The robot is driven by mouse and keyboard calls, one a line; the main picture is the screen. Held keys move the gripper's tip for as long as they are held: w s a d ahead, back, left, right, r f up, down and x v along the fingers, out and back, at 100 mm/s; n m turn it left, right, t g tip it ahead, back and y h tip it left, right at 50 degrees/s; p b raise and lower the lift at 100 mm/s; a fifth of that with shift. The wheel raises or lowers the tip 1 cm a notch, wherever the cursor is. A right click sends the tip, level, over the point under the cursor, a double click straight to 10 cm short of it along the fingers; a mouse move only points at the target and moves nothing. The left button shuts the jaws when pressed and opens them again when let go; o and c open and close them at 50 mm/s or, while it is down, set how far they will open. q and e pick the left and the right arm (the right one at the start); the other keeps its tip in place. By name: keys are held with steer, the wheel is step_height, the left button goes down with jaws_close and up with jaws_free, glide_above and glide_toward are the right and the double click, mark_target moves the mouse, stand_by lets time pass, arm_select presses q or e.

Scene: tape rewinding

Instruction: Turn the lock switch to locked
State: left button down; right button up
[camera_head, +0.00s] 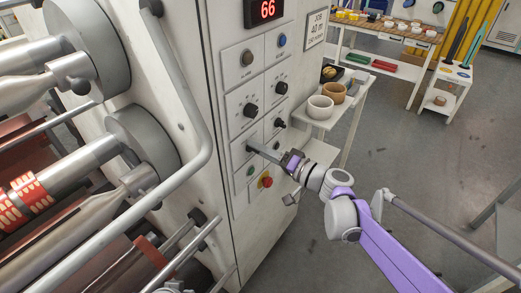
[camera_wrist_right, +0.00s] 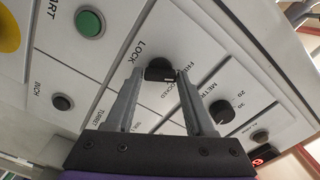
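The lock switch is a small black knob with a pale pointer mark, on the pale control panel. In the right wrist view the lock switch (camera_wrist_right: 159,70) sits between my right gripper's (camera_wrist_right: 160,78) two grey fingertips, one on each side. The gap to its sides is too small to tell whether they grip it. The words LOCK, FREE and LOCKED are printed around it, partly covered by the fingers. In the head view my right gripper (camera_head: 250,149) reaches the panel (camera_head: 234,174) from the right, and its fingers hide most of the switch. My left gripper is not in view.
A green button (camera_wrist_right: 90,23) and the metre knob (camera_wrist_right: 222,112) flank the switch. A red stop button (camera_head: 266,181) sits low on the panel. A curved grey rail (camera_head: 200,120) and rollers stand left. A small cart with bowls (camera_head: 320,107) stands behind the panel.

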jaws_close()
steer(key=shift+m, duration=0.3)
steer(key=m, duration=1.1)
steer(key=shift+f, duration=0.2)
steer(key=shift+m, duration=0.3)
steer(key=shift+o, duration=2.3)
jaws_free()
